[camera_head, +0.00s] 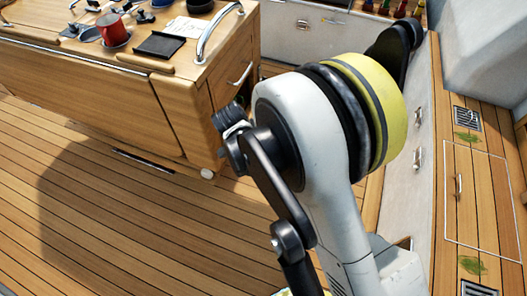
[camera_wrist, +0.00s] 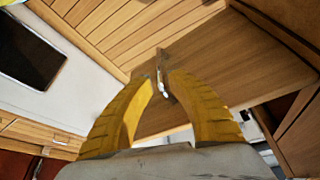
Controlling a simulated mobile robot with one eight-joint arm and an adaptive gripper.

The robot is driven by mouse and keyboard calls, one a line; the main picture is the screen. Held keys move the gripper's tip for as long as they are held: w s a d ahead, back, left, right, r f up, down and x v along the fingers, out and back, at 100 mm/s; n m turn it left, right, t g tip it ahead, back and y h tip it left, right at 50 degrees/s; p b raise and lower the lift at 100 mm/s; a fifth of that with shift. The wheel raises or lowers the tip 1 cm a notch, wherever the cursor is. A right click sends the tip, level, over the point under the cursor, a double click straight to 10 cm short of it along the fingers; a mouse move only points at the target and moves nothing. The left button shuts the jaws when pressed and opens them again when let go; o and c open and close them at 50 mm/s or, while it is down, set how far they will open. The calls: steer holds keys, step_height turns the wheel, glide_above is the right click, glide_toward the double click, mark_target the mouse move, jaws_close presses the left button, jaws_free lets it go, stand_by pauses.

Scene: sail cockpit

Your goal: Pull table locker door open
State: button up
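The table locker (camera_head: 215,95) is the wooden end of the cockpit table at the upper left of the head view. Its small metal door handle (camera_head: 240,74) is in plain sight there, with no finger around it. In the wrist view a wooden panel (camera_wrist: 225,60) fills the upper right and bears a metal handle (camera_wrist: 161,76). My gripper (camera_wrist: 160,84) has two yellow fingers, apart, with the handle showing in the gap between their tips. I cannot tell how far beyond the tips it lies. The door looks shut. My gripper's fingers do not show in the head view.
On the table top are a red mug (camera_head: 113,29), a black tray (camera_head: 160,45) and a curved grab rail (camera_head: 217,32). Wooden deck (camera_head: 100,210) lies clear to the left. A white bench side (camera_head: 412,170) stands on the right, beside a planked seat (camera_head: 470,200).

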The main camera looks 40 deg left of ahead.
steer(key=v, duration=0.5)
steer(key=shift+s+r, duration=0.15)
steer(key=shift+r, duration=0.2)
steer(key=w+d+r+y, duration=0.1)
steer(key=w+d+r, duration=0.4)
steer(key=d+r, duration=0.55)
steer(key=w+d+r, duration=0.5)
steer(key=d+r, duration=0.2)
steer(key=d, duration=0.7)
steer(key=s+d+r+t, duration=0.1)
steer(key=s+d, duration=0.4)
steer(key=d, duration=0.8)
steer(key=s+d+r+n+t, duration=0.1)
steer(key=s+d+r, duration=0.3)
steer(key=d, duration=0.9)
steer(key=shift+s+r+t, duration=0.3)
steer(key=shift+s+t, duration=0.1)
steer(key=shift+s, duration=0.65)
